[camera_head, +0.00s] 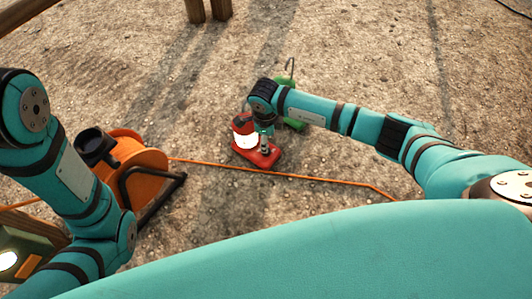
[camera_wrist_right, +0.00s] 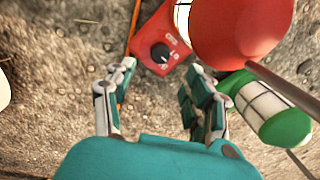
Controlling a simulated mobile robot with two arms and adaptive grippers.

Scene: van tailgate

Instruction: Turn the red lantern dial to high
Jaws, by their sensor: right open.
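The red lantern (camera_head: 243,131) stands on the sandy ground, its lit white globe above a red base (camera_head: 262,158). In the right wrist view its red cap (camera_wrist_right: 238,30) is at the top, and its black dial (camera_wrist_right: 160,53) faces the camera on the red base. The dial has a pale pointer mark, but its labels are too small to read surely. My right gripper (camera_wrist_right: 160,76) is open and empty, its fingertips on either side of and just short of the dial. In the head view the right gripper (camera_head: 265,145) is over the base. My left gripper is out of view.
Open ground lies beyond.

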